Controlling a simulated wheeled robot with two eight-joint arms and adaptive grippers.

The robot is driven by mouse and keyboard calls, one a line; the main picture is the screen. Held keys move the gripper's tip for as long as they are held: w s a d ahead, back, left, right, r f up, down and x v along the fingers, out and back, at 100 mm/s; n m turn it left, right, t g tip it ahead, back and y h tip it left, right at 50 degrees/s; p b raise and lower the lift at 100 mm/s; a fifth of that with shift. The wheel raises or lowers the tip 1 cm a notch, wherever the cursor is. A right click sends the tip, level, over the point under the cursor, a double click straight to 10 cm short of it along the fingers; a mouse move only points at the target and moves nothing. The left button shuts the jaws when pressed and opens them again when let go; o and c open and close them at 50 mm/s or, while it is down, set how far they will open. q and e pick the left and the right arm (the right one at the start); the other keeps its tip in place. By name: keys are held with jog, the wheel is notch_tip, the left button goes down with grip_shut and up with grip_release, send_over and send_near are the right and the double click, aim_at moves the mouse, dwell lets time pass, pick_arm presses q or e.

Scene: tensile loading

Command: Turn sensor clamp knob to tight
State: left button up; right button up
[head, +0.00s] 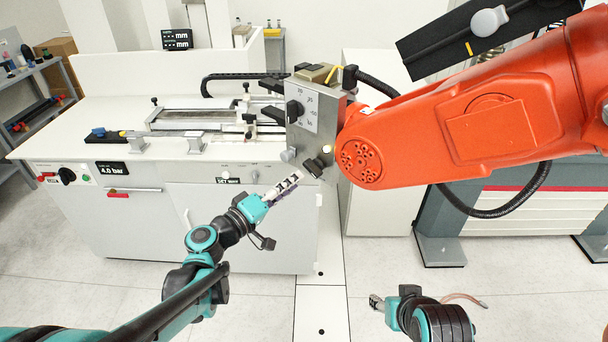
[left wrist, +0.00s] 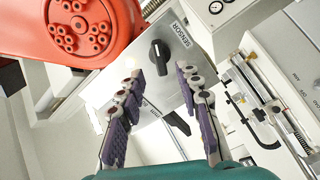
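In the left wrist view, a black bar-shaped knob (left wrist: 160,57) sits on a grey metal panel (left wrist: 195,62) beside a SENSOR label. Its bar stands nearly upright in that picture. My left gripper (left wrist: 160,80) is open, with one finger to each side below the knob and nothing between them. In the head view, my left gripper (head: 296,178) is just below a black knob (head: 318,164) low on the grey box (head: 312,138). A black dial knob (head: 293,111) is higher on the box. My right gripper (head: 377,302) is low in the head view; its finger opening is unclear.
A large orange robot arm (head: 470,125) reaches in from the right, close beside the box. The white bench (head: 90,150) with a clamp rig stands at left. Black cables run behind the box. The floor (head: 250,310) in front is clear.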

pick_arm(q)
jog(key=v, duration=0.5)
dwell(0.3)
jog(key=s+f+m+g+y+b, duration=0.25)
jog(key=s+f+g+y, duration=0.25)
jog(key=s+f, duration=0.5)
jog(key=s+a+f+m+g+y, duration=0.1)
jog(key=s+a+f+m+y, duration=0.1)
jog(key=s+a+f+y, duration=0.4)
jog(key=s+a, duration=0.2)
jog(key=a, duration=0.1)
jog(key=shift+s+a+g+b, duration=0.2)
jog(key=shift+s+g+b, duration=0.2)
jog(key=shift+f, duration=0.1)
